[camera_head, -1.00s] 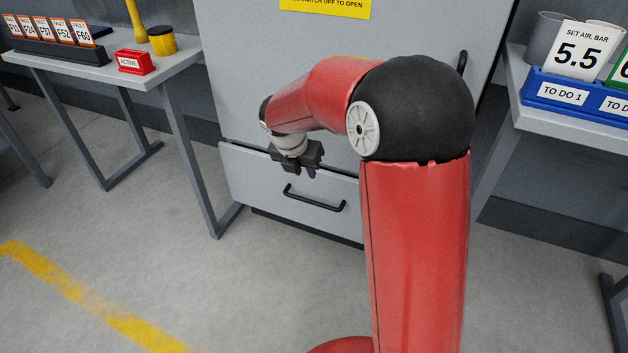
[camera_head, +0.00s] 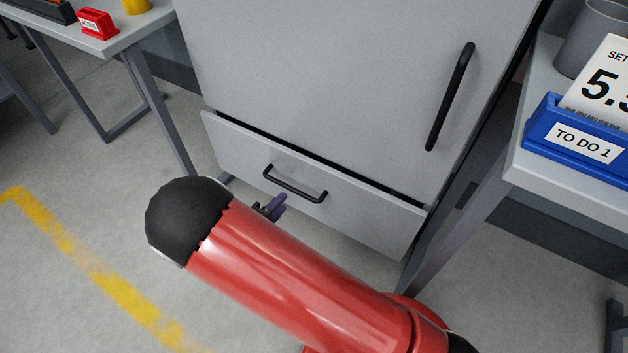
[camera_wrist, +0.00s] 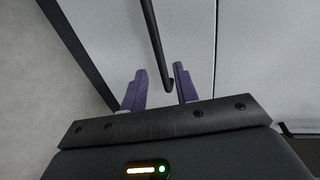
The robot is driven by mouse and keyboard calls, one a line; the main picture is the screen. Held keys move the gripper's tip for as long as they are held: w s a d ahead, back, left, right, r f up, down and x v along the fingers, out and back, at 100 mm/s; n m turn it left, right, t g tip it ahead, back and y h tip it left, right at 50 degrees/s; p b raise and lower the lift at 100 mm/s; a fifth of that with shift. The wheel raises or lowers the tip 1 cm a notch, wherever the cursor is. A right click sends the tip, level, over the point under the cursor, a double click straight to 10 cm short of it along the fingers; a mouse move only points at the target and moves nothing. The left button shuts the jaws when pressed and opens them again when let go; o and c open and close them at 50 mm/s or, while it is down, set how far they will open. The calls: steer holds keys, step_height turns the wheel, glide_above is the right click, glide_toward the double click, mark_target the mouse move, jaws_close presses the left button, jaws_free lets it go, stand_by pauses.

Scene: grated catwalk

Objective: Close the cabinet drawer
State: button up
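The grey cabinet (camera_head: 320,80) has a wide bottom drawer (camera_head: 370,215) that stands slightly open, with a dark gap along its top edge. The drawer front has a black bar handle (camera_head: 295,188). My gripper (camera_head: 274,205) shows just below and in front of the handle, partly hidden behind my red arm. In the wrist view, its two purple fingers (camera_wrist: 160,75) are apart. The end of the handle (camera_wrist: 155,45) appears between them against the drawer front (camera_wrist: 190,30). I cannot tell whether the fingers touch anything.
A table (camera_head: 125,35) with a red "ACTIVE" block (camera_head: 97,24) stands at left. A table (camera_head: 515,160) with a blue "TO DO 1" bin (camera_head: 545,135) and grey cup (camera_head: 590,40) stands close at right. The cabinet door has a vertical handle (camera_head: 450,97). Floor with a yellow line (camera_head: 95,270) is clear at left.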

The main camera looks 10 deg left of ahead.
mark_target(293, 191)
steer(key=x, duration=0.7)
steer(key=shift+w+b, duration=0.3)
jaws_close()
